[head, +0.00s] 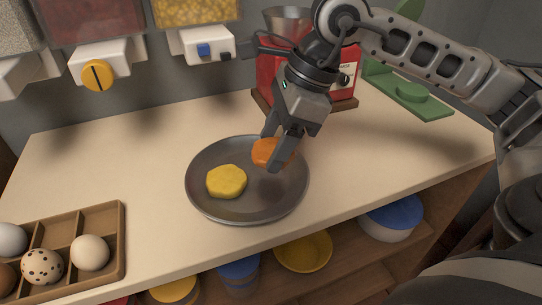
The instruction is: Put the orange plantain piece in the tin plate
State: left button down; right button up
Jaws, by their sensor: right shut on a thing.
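The orange plantain piece (262,150) is between the fingers of my right gripper (272,150), over the right back part of the tin plate (240,210). My right gripper is shut on it, and its near finger hides part of the piece. I cannot tell whether the piece touches the plate. The tin plate is round, grey and shallow, and lies on the pale counter. A yellow piece (226,181) lies in the plate, left of the orange one. My left gripper is not in view.
A wooden tray (118,240) with several eggs is at the front left. A red machine (268,68) and a green stand (425,105) are at the back right. Dispensers (100,62) hang above the back. Bowls (303,252) sit on a shelf below. The counter left of the plate is clear.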

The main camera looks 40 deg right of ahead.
jog(key=shift+w+f, duration=0.2)
jog(key=shift+f, duration=0.15)
notch_tip(320, 180, down, 3)
jog(key=shift+w+a+r+b, duration=0.1)
jog(key=shift+w+r+b, duration=0.1)
jog(key=shift+b, duration=0.15)
jog(key=shift+f, duration=0.4)
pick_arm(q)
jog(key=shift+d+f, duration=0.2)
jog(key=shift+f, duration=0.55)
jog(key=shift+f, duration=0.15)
pick_arm(e)
jog(key=shift+f, duration=0.1)
jog(key=o, duration=1.1)
jog(key=shift+c, duration=0.2)
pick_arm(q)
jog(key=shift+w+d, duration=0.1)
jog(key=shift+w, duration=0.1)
